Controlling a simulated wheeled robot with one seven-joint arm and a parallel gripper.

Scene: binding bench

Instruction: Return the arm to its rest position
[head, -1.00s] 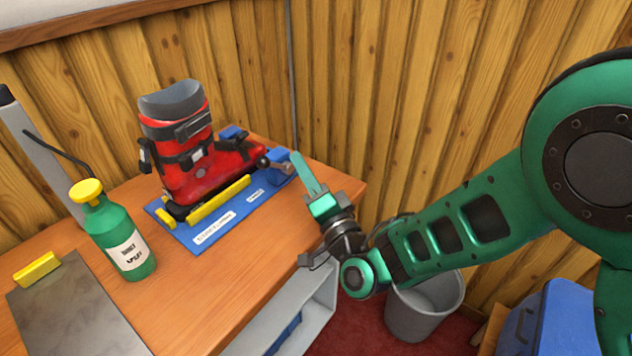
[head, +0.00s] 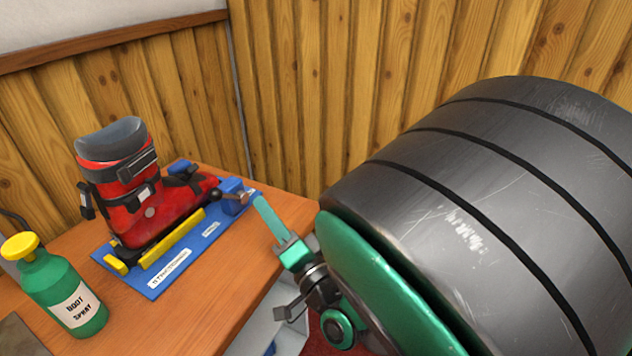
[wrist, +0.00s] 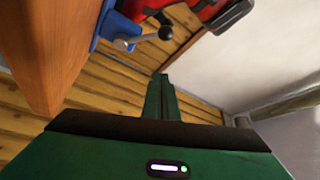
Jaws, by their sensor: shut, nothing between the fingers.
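My gripper (head: 267,216) is at the right end of the bench in the head view, its green fingers together and empty. It points up and left toward the blue clamp end of the boot fixture, and I see no contact. In the wrist view my gripper (wrist: 160,85) shows its closed fingers against the plank wall. A large grey and green part of my arm fills the right of the head view and hides much of the arm.
A red ski boot (head: 140,205) stands on a blue fixture board (head: 215,236) on the wooden bench (head: 215,300). A green spray bottle (head: 62,290) stands at the front left. In the wrist view the bench edge (wrist: 62,60) and a ball-ended lever (wrist: 150,36) are close by.

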